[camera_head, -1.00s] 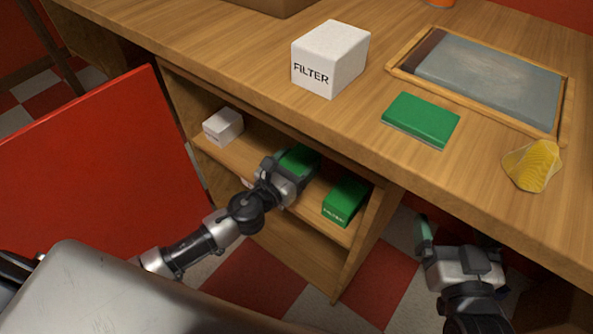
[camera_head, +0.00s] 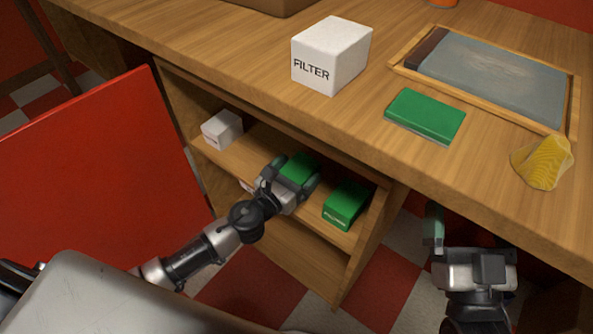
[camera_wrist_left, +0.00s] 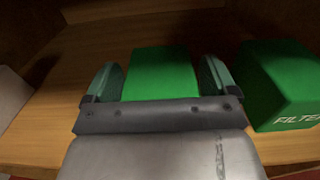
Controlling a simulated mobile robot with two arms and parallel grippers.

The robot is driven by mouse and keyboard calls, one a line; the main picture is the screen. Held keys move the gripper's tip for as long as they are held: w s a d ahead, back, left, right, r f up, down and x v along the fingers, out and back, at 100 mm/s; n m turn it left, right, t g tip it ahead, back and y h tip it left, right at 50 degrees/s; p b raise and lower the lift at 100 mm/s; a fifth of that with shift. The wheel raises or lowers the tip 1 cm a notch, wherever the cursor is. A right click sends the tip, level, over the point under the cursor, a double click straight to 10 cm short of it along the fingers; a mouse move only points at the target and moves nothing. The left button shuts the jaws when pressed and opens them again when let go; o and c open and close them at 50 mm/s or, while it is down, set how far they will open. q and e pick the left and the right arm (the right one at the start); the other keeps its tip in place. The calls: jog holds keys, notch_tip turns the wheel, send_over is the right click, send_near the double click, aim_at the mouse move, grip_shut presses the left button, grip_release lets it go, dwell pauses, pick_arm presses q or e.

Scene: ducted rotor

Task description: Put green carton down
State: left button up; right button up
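A green carton (camera_head: 299,167) stands on the upper shelf of the cabinet, between the fingers of my left gripper (camera_head: 291,174). In the left wrist view the carton (camera_wrist_left: 163,74) sits between the spread fingers, with narrow gaps on both sides. The left gripper looks open around it; the carton's lower part is hidden by the gripper. A second green carton (camera_head: 347,203), marked FILTER, stands to the right on the same shelf. My right gripper (camera_head: 470,228) is open and empty below the counter's front edge.
A small white box (camera_head: 222,129) stands at the shelf's left. On the counter are a white FILTER box (camera_head: 331,56), a flat green box (camera_head: 426,116), a framed tray (camera_head: 575,105) and a yellow piece (camera_head: 542,163). A red panel (camera_head: 95,195) stands left of the cabinet.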

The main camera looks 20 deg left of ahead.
pick_arm(q)
jog(key=shift+o, duration=0.5)
jog(key=shift+r, duration=0.15)
